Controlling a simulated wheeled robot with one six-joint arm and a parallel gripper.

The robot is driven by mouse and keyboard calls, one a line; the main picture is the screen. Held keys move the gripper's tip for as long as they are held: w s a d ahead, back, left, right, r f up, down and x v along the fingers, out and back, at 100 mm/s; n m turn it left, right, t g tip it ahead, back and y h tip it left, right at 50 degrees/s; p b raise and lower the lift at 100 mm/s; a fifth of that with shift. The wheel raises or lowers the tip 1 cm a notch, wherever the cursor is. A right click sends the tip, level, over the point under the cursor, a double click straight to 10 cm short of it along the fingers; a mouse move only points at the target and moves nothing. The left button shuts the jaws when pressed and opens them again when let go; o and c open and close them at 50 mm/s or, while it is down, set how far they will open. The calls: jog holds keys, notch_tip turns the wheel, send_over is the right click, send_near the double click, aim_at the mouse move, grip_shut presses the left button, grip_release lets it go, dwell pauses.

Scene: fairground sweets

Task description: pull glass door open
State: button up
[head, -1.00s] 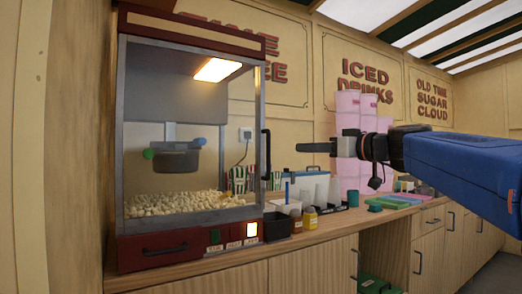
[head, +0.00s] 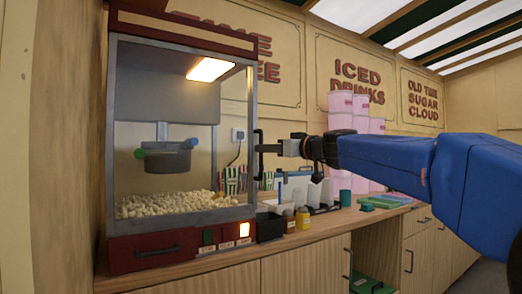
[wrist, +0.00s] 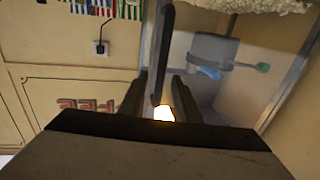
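The popcorn machine (head: 180,238) stands at the left of the counter, with its glass door (head: 135,100) looking closed. The door's black upright handle (head: 258,165) is at the door's right edge. My gripper (head: 268,148) reaches in from the right at handle height, its fingertips at the handle. In the wrist view, the dark handle bar (wrist: 162,45) runs between the two fingers of my gripper (wrist: 160,90). The fingers are apart with gaps beside the bar, so they look open around it. Contact cannot be told.
On the counter (head: 215,255), right of the machine, are a black bin (head: 270,227), small bottles (head: 303,218), and striped popcorn boxes (head: 232,180). Tall pink stacks (head: 340,115) stand farther right. The counter front before the machine is clear.

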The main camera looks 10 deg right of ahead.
jog(key=shift+x, duration=1.8)
jog(key=shift+c, duration=0.2)
grip_shut()
jog(key=shift+s, duration=0.2)
